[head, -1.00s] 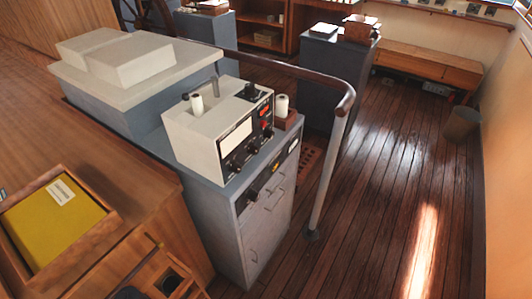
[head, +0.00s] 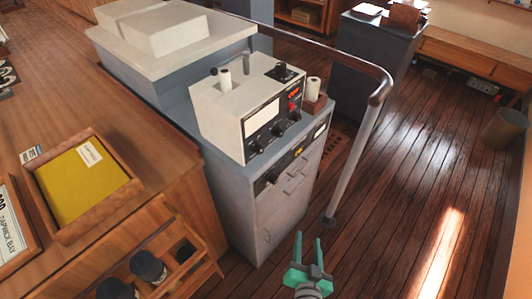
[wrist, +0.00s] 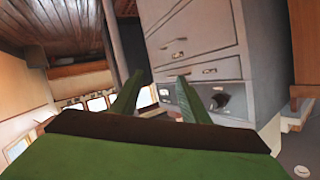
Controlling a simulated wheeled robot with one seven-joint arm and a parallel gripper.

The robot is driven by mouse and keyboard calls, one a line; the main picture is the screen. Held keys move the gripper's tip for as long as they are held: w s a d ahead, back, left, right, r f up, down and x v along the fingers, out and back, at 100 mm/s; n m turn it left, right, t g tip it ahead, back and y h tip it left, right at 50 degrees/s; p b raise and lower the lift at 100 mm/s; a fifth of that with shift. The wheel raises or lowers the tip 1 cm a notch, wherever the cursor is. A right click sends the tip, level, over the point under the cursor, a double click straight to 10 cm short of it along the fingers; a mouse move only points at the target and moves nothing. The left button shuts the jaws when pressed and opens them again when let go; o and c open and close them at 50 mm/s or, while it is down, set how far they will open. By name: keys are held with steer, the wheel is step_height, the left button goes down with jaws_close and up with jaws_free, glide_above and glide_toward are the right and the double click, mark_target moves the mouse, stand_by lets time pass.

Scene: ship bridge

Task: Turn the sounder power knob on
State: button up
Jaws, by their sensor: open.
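The sounder looks to be the grey-white box (head: 226,104) on the grey cabinet in the head view. Its black front panel has a white window (head: 261,116), several black knobs (head: 278,130) and a red part. A dark strip (head: 296,158) below it, on the cabinet front, carries another knob. A dark knob (wrist: 221,100) on the cabinet shows in the wrist view. Labels are too small to read, so I cannot tell which knob is the power knob. My green gripper (head: 308,239) is open and empty, in front of the cabinet and apart from it. Its fingers (wrist: 160,78) also show in the wrist view.
The grey cabinet (head: 262,225) has drawers with handles. A handrail on a pale post (head: 352,165) stands right of it. A wooden counter with a yellow-bottomed tray (head: 75,184) is at left. The plank floor (head: 400,220) at right is clear.

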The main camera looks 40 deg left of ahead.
steer(key=w+a+r+n+g+y, duration=0.1)
steer(key=w+a+r+n+y, duration=0.2)
steer(key=w+a+r, duration=0.15)
steer(key=n+g+y, duration=0.8)
steer(key=n+g, duration=0.1)
steer(key=n, duration=0.4)
glide_toward(262, 151)
steer(key=a, duration=0.5)
steer(key=w+a, duration=0.1)
steer(key=a, duration=0.2)
steer(key=shift+a+r, duration=0.15)
steer(key=shift+a, duration=0.05)
jaws_close()
